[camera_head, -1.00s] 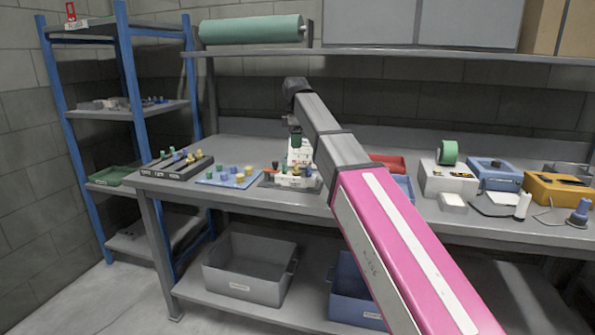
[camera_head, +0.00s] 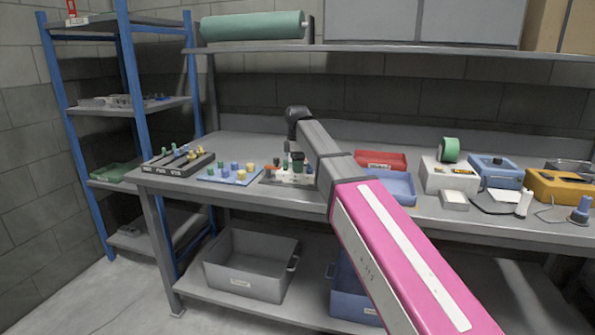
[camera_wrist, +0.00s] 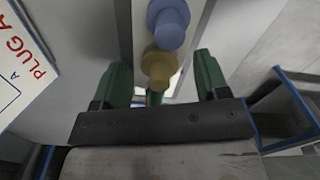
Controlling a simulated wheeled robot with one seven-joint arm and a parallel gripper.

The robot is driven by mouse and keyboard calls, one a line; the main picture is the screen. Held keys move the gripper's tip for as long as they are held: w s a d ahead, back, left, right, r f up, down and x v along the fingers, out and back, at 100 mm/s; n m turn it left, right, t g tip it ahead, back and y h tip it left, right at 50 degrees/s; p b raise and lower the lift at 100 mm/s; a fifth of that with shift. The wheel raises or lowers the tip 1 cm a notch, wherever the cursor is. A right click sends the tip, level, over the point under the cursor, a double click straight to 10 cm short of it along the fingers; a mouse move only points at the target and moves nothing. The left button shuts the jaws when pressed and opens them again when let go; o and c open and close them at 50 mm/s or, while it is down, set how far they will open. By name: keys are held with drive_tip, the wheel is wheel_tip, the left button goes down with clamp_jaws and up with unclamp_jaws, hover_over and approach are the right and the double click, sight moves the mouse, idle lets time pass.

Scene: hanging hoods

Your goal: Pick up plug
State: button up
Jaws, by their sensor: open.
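Several plugs are in view; the task does not say which is meant. In the wrist view, my gripper (camera_wrist: 163,61) is open, with one green finger on each side of a yellow plug (camera_wrist: 159,66). There is a gap on both sides of it. A blue plug (camera_wrist: 169,22) stands just beyond in the same row. Something green shows partly behind the yellow plug, mostly hidden.
A blue mat (camera_head: 211,179) with several plugs and a black labelled rack (camera_head: 178,168) stand to the left. A red tray (camera_head: 381,158) and blue tray (camera_head: 389,181) lie to the right. A sheet lettered "PLUG A" (camera_wrist: 24,52) shows at the wrist view's left.

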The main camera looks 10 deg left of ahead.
drive_tip(key=shift+c, duration=0.3)
drive_tip(key=c, duration=0.9)
drive_tip(key=shift+c, duration=0.2)
drive_tip(key=shift+r, duration=0.15)
